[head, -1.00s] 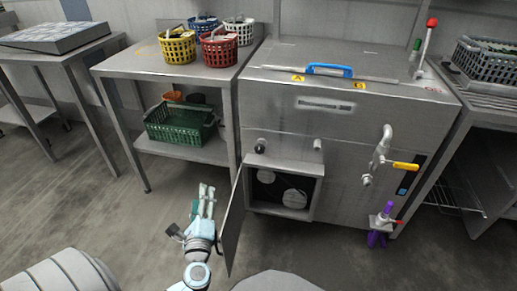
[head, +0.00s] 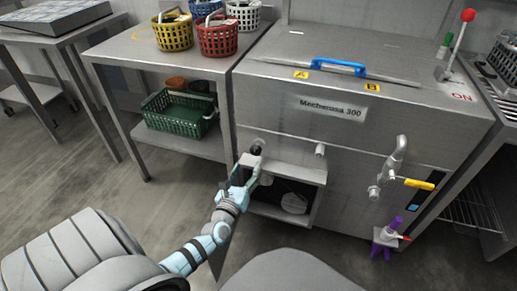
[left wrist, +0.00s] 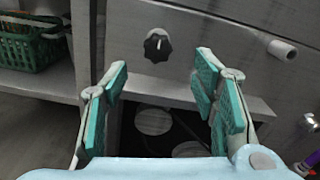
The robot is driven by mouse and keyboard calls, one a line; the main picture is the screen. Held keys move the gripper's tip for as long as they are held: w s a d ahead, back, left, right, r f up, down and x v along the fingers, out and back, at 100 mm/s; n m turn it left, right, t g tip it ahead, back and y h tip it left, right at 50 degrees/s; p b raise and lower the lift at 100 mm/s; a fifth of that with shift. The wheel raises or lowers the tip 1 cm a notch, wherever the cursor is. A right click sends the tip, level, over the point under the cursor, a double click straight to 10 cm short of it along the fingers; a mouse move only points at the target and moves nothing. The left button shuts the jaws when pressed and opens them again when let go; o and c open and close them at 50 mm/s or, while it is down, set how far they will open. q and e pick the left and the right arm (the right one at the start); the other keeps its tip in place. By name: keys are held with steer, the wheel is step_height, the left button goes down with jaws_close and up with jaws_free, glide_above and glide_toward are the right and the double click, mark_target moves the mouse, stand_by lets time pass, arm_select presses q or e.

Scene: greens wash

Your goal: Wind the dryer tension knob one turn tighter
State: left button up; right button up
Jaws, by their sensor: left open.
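The black round knob (left wrist: 157,45) with a white pointer mark sits on the front of the steel machine (left wrist: 215,30), above an open compartment (left wrist: 150,128). The pointer mark is near upright in the left wrist view. In the head view the knob (head: 257,145) shows just beyond my left gripper (head: 250,168). My left gripper, also in the left wrist view (left wrist: 160,66), is open and empty. Its teal-padded fingers stand apart, with the knob ahead of and between their tips, seemingly not touched. My right gripper is not in view.
A short pipe stub (head: 320,149) and a tap with a yellow handle (head: 418,184) stick out to the right. A side table (head: 180,62) with baskets and a green crate (head: 178,118) stands left.

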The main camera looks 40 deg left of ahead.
mark_target(254, 153)
arm_select(q)
steer(key=b+x, duration=0.1)
steer(key=x, duration=0.3)
steer(key=b+x, duration=0.1)
steer(key=x, duration=0.3)
steer(key=shift+w+a+f+b, duration=0.25)
steer(key=shift+w+a+b, duration=0.05)
steer(key=shift+a, duration=0.05)
steer(key=shift+w+a+r, duration=0.15)
steer(key=shift+w+a, duration=0.05)
steer(key=shift+w, duration=0.5)
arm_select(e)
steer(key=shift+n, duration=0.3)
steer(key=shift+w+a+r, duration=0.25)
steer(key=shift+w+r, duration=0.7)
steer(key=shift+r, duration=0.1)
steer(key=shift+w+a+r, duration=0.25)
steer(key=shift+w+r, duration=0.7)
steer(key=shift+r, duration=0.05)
arm_select(q)
steer(key=c, duration=1.2)
